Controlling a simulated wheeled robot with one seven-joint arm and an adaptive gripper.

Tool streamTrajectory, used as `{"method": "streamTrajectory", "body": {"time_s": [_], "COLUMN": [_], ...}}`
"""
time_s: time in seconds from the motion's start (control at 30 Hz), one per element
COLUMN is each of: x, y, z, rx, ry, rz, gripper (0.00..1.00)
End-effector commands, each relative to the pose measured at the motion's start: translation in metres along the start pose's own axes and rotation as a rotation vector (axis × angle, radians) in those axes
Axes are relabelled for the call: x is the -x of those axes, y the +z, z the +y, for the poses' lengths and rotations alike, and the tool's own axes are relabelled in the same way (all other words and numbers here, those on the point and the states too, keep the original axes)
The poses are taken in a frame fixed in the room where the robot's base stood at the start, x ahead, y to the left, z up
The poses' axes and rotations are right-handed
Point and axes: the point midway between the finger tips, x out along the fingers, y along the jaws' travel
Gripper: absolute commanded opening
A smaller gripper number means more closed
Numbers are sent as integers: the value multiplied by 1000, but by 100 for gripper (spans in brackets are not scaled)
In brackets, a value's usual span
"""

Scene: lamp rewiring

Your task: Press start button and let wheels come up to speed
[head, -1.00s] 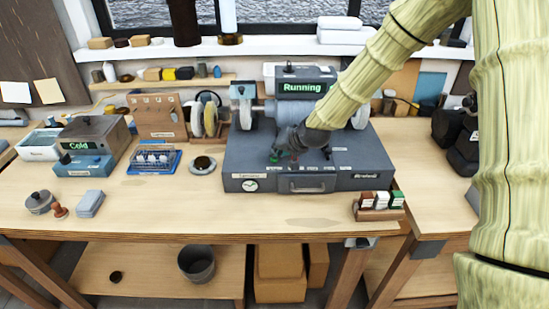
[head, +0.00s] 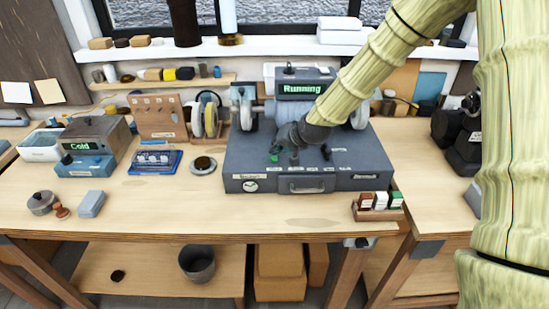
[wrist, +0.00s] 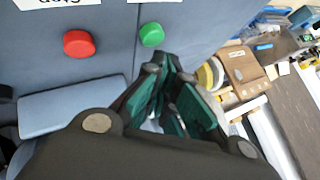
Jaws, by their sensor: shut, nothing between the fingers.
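The grey polishing machine (head: 240,170) stands on the bench, and its display (head: 303,87) reads "Running". White wheels (head: 358,115) sit at its sides; I cannot tell their speed. In the wrist view a green button (wrist: 151,35) and a red button (wrist: 79,44) sit on the machine's blue-grey face. My gripper (head: 274,157) is over the machine's top at its left part. In the wrist view my gripper (wrist: 172,100) shows dark green finger pads, just beside the green button and apart from it. It is shut and empty.
A small holder with labelled bars (head: 380,203) stands at the bench's front right. Left of the machine are a round dish (head: 203,165), a blue tray (head: 155,161) and a box showing "Cold" (head: 80,146).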

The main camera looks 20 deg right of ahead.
Motion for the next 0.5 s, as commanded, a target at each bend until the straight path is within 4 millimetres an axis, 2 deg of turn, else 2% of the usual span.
{"method": "streamTrajectory", "body": {"time_s": [0.5], "x": [22], "y": [-16], "z": [-16], "rx": [1], "ry": [0], "rz": [0], "gripper": [0]}}
